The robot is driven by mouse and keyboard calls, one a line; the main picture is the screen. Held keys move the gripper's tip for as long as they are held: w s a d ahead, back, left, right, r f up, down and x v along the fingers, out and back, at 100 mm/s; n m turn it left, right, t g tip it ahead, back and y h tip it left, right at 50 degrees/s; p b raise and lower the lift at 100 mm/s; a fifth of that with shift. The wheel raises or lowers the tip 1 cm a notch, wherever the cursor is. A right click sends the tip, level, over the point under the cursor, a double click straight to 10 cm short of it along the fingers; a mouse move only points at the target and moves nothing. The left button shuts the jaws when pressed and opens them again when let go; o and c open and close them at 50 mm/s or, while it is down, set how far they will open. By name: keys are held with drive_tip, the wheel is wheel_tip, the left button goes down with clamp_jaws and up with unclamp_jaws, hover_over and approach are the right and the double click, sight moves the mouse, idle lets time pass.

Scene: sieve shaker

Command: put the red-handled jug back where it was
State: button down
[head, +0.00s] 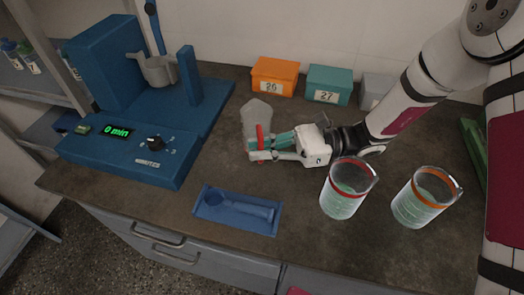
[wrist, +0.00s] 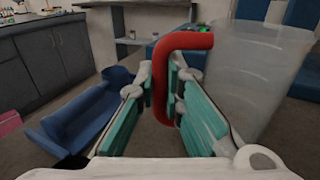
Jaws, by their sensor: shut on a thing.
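The red-handled jug (head: 257,114) is a translucent, pale grey vessel with a red handle, left of my gripper in the head view. My gripper (head: 258,144) is shut on the red handle, its teal finger pads on either side of it. In the wrist view the red handle (wrist: 180,42) stands between the pads and the jug body (wrist: 255,80) is at the right, looking empty. In the head view I cannot tell whether the jug's base touches the counter.
A blue tray (head: 227,223) with a blue scoop lies at the counter's front. Two beakers with green liquid, one red-banded (head: 344,190) and one orange-banded (head: 427,198), stand at right. A blue shaker machine (head: 130,150) is at left. Orange (head: 275,77), teal (head: 329,85) and grey bins line the wall.

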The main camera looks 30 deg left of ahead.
drive_tip(key=shift+f, duration=0.25)
drive_tip(key=shift+f, duration=0.15)
drive_tip(key=c, duration=1.7)
unclamp_jaws()
drive_tip(key=shift+r, duration=0.2)
drive_tip(key=v, duration=1.2)
